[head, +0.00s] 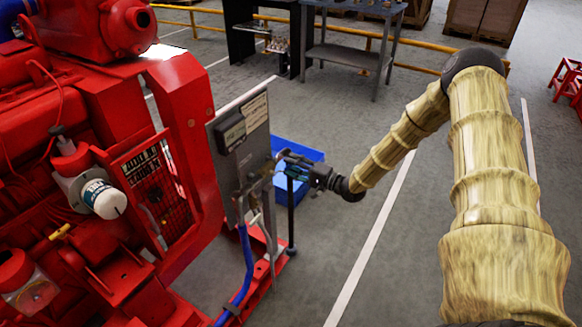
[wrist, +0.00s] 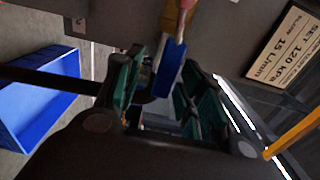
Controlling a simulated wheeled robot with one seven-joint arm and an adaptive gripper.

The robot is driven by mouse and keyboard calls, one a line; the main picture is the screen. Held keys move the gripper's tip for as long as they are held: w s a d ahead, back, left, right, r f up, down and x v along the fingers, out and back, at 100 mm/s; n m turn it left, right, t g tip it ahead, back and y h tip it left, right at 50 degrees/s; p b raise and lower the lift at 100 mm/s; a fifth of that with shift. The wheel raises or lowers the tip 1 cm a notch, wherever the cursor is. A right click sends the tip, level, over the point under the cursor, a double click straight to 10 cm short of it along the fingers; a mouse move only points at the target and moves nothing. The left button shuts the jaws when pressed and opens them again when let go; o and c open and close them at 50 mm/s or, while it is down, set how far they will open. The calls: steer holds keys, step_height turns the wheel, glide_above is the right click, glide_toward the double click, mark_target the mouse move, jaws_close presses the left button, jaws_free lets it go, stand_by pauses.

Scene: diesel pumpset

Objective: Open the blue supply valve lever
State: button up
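The blue supply valve lever (wrist: 171,66) shows in the wrist view, hanging from a reddish and brass-coloured fitting (wrist: 180,18) at the top. My gripper (wrist: 160,84) has its two green-padded fingers apart, one on each side of the lever's lower end. Gaps show between lever and pads, so it does not look clamped. In the head view my gripper (head: 287,171) is at the right side of the grey panel (head: 241,140), close to the valve fittings. The lever is too small and covered there to make out clearly.
The red diesel pumpset (head: 100,130) fills the left. A blue hose (head: 243,270) runs down below the panel. A dark post (head: 291,215) stands close under my gripper. A blue bin (head: 305,153) sits on the floor behind. Open floor lies to the right.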

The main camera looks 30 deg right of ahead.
steer(key=shift+w+a+r, duration=0.1)
steer(key=shift+w+a, duration=0.05)
steer(key=shift+a, duration=0.15)
steer(key=v, duration=1.2)
steer(key=shift+d, duration=0.15)
